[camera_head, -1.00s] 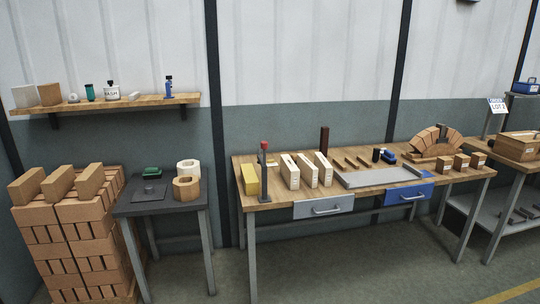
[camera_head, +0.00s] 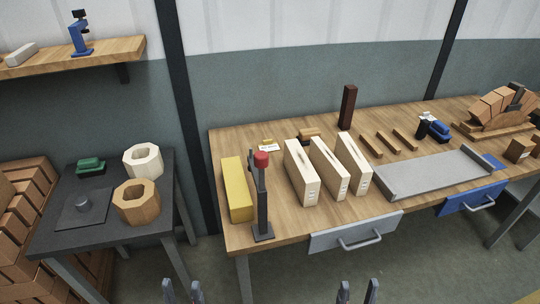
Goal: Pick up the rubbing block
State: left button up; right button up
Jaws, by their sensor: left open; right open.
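No block is readably labelled as the rubbing block. One candidate is a small brown block with a dark top (camera_head: 309,135), lying behind the cream blocks on the wooden workbench. Another is a green block-like tool (camera_head: 91,167) on the small dark table at left. My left gripper (camera_head: 183,291) shows only its fingertips at the bottom edge, apart and empty, below the bench front. My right gripper (camera_head: 357,291) is also open and empty at the bottom edge, in front of the bench drawer. Both are well short of the bench top objects.
The workbench (camera_head: 240,140) holds a yellow block (camera_head: 237,188), a red-topped post tool (camera_head: 262,200), several upright cream blocks (camera_head: 300,170), a grey tray (camera_head: 430,178) and a brick arch (camera_head: 495,105). Two hollow octagonal pieces (camera_head: 137,203) stand on the small table (camera_head: 75,240).

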aim_at(305, 135)
jog(key=i+l, duration=0.3)
jog(key=l, duration=0.2)
jog(key=i+l, duration=0.1)
jog(key=l, duration=0.25)
jog(key=i+l, duration=0.1)
jog(key=l, duration=0.2)
